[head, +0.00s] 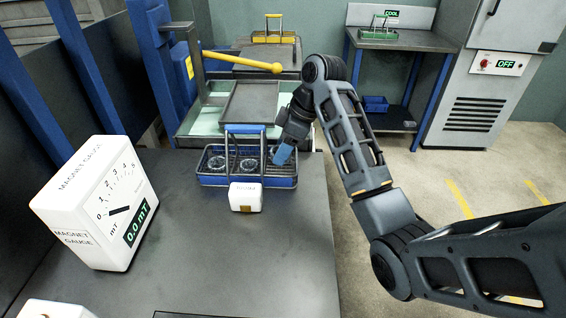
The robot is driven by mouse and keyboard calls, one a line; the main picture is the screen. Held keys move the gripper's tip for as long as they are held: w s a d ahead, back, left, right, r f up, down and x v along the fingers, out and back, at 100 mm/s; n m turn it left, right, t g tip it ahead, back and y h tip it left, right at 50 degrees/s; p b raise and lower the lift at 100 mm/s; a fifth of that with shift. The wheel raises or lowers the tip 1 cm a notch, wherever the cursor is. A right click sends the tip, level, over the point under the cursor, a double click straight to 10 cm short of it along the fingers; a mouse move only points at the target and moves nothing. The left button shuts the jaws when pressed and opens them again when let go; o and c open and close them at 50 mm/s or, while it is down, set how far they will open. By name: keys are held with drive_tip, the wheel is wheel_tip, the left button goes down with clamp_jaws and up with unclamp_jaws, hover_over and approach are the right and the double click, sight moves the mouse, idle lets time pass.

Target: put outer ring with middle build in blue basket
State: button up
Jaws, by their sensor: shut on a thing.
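The blue basket (212,181) stands on the dark table, with its upright handle across the middle. Two round metal rings lie in it, one in the left part (217,162) and one in the middle part (249,165). My gripper (282,156) reaches down into the right end of the basket, with its blue fingertip low between the walls. It is shut on a ring (273,151), of which only a little shows beside the fingers. I cannot tell the ring's build from here, nor whether it touches the basket floor.
A small white box (246,197) stands right in front of the basket. A large white magnet gauge (100,205) reading 0.0 mT stands at the left. A press with a yellow lever (245,63) is behind the basket.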

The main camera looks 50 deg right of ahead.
sight(277, 171)
drive_tip(key=shift+f, duration=2.05)
drive_tip(key=shift+a, duration=0.1)
drive_tip(key=shift+f, duration=0.15)
drive_tip(key=o, duration=0.9)
drive_tip(key=shift+o, duration=0.2)
drive_tip(key=p+v, duration=0.5)
drive_tip(key=v, duration=0.7)
drive_tip(key=shift+r, duration=0.25)
drive_tip(key=shift+a, duration=0.1)
